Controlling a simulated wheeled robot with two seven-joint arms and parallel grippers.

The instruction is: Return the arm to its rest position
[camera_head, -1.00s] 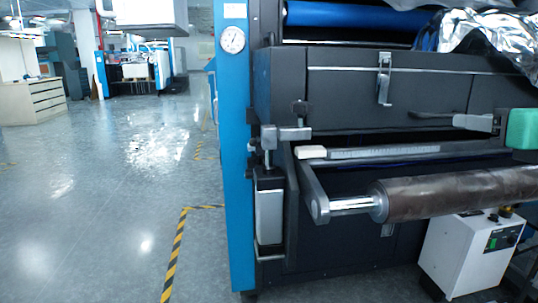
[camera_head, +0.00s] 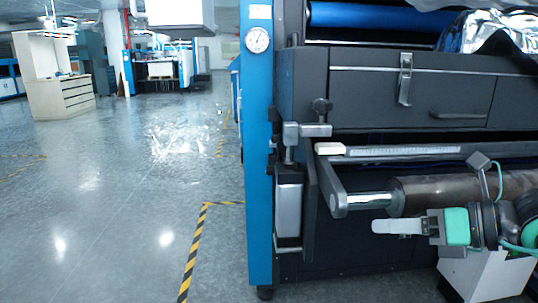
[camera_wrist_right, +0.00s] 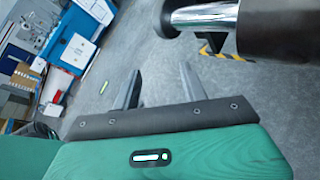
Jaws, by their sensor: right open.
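My right gripper (camera_head: 385,227) comes in from the right edge, in front of the laminating machine and just below the brown roll (camera_head: 435,190), its pale fingers pointing left. My arm hides part of the roll. In the right wrist view the two fingers (camera_wrist_right: 158,88) stand apart with nothing between them. The silver shaft (camera_wrist_right: 205,15) and the dark end of the roll (camera_wrist_right: 280,30) show at the upper right there, apart from the fingers. My left gripper is in neither view.
The blue machine post (camera_head: 260,150) and the bracket holding the shaft (camera_head: 338,200) stand left of my gripper. A white box (camera_head: 470,275) is below it. Open floor (camera_head: 110,200) with yellow-black tape lies to the left.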

